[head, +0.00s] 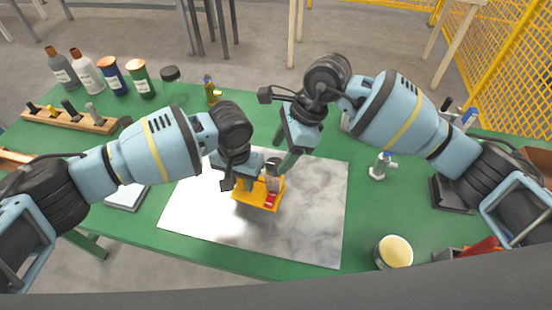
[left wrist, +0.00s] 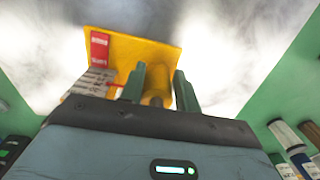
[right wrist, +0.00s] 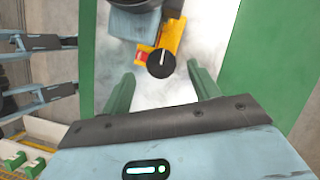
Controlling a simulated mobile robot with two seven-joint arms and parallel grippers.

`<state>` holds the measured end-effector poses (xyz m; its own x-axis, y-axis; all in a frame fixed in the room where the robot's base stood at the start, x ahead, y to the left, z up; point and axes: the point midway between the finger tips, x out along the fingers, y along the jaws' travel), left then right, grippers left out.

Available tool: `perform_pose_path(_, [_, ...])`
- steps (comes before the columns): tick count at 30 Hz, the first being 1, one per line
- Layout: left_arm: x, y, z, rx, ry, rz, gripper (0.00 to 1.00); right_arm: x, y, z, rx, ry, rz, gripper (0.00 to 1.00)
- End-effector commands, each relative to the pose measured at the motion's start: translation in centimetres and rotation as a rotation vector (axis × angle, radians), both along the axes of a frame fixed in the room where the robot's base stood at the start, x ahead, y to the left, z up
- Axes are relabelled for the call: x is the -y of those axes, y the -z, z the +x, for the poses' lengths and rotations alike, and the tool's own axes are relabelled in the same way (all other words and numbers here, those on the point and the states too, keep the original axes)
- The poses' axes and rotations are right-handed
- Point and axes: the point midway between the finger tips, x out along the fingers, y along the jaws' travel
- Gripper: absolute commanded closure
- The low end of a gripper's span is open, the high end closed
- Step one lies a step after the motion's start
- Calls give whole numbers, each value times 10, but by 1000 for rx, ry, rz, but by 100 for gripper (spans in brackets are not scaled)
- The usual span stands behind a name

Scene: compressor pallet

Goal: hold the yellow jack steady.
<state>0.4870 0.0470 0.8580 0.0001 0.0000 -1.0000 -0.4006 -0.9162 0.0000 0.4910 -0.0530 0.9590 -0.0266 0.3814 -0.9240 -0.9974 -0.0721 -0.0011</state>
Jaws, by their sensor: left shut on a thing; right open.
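The yellow jack (head: 258,197) stands on the grey-white marbled sheet on the table, with a red label on its base. In the left wrist view the jack's yellow base (left wrist: 133,50) lies ahead of the fingers. My left gripper (head: 246,181) is shut on a yellow upright part of the jack (left wrist: 156,86), between its green fingers (left wrist: 158,88). In the right wrist view the jack (right wrist: 172,38) is partly covered by a round black knob (right wrist: 161,63) with a white line. My right gripper (right wrist: 158,82) is open above the jack, its fingers apart and empty.
The marbled sheet (head: 310,215) has free room around the jack. Bottles and jars (head: 110,76) stand at the back left, near a wooden block with pegs (head: 75,120). A cup (head: 394,252) and a small white fitting (head: 380,167) stand at the right.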

Motion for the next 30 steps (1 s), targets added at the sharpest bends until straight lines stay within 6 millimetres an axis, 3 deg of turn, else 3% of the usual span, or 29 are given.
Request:
perform_pose_path(3, [-1, 2, 0, 0, -2, 4, 100, -7, 18, -1, -2, 0, 0, 39])
perform_pose_path(9, [-1, 2, 0, 0, -2, 4, 100, -14, 33, -1, 0, 0, 0, 39])
perform_pose_path(20, [-1, 2, 0, 0, -2, 4, 100, -15, 36, -1, 0, 0, 0, 40])
perform_pose_path(30, [-2, 2, 0, 0, -3, 4, 100, -15, 36, -1, 0, 0, 0, 84])
